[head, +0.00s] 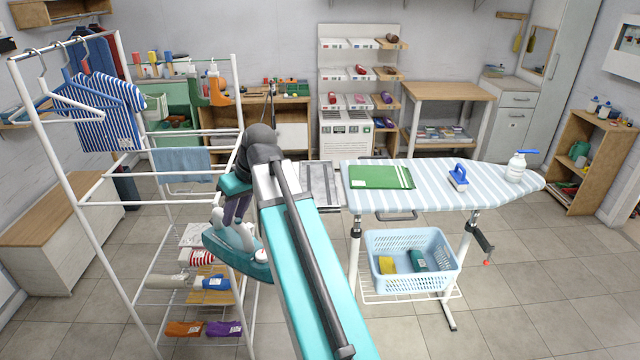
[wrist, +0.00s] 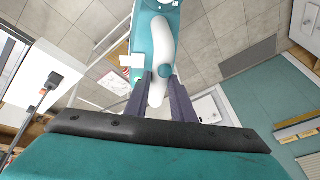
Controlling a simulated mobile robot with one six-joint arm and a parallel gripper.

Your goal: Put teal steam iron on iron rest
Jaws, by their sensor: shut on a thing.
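The teal steam iron (head: 233,246) hangs in the air left of the ironing board, near the drying rack, its soleplate side facing down and its pale handle up. My gripper (head: 230,208) is shut on its handle. In the wrist view, my gripper's two dark fingers (wrist: 160,90) stand on either side of the white handle of the iron (wrist: 156,45). The iron rest appears to be the grey metal plate (head: 322,187) at the left end of the ironing board. It looks empty, and my arm stands just left of it.
A blue basket (head: 412,262) sits below. The white drying rack (head: 85,190) stands close on the left.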

